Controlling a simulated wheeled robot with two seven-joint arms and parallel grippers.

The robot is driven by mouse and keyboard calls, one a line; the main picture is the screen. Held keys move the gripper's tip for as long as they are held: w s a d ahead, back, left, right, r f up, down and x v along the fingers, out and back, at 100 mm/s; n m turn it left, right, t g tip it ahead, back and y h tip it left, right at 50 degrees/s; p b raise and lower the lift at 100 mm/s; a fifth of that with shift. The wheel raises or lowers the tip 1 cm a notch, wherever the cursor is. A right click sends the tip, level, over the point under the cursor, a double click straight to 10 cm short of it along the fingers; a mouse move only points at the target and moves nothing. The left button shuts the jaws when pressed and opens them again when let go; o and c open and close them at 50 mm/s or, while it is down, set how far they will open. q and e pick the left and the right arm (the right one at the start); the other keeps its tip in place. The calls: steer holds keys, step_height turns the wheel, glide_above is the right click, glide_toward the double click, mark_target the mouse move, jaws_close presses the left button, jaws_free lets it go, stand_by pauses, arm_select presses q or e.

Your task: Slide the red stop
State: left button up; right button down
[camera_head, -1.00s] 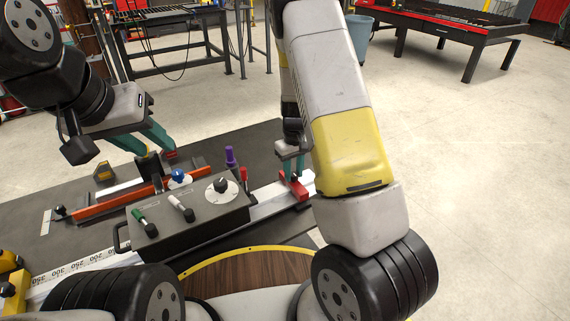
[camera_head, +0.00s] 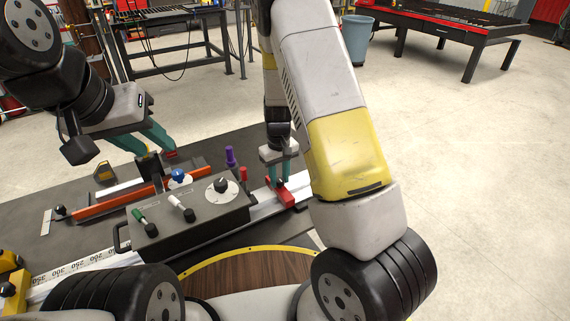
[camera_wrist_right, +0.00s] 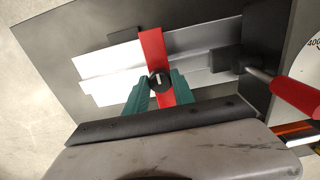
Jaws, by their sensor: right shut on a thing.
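The red stop (camera_head: 288,196) sits across a silver rail (camera_head: 262,209) at the right of the dark table. In the right wrist view the red stop (camera_wrist_right: 151,48) crosses the rail, with a black knob on it. My right gripper (camera_head: 278,180) points down at the stop. Its teal fingers (camera_wrist_right: 160,86) are shut on the stop, one on each side of the knob. My left gripper (camera_head: 160,151) is open and empty, its fingers apart above the far left part of the table.
A grey control box (camera_head: 190,222) with a dial and coloured levers stands just left of the stop. A red-handled lever (camera_wrist_right: 298,96) is near the stop in the wrist view. An orange bar (camera_head: 112,202) and a ruler (camera_head: 75,266) lie further left.

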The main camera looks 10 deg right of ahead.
steer(key=shift+s+a, duration=0.1)
steer(key=shift+a, duration=0.15)
steer(key=c, duration=1)
jaws_free()
steer(key=shift+c, duration=0.2)
steer(key=shift+d, duration=0.1)
steer(key=shift+d+r, duration=0.1)
steer(key=shift+r, duration=2.9)
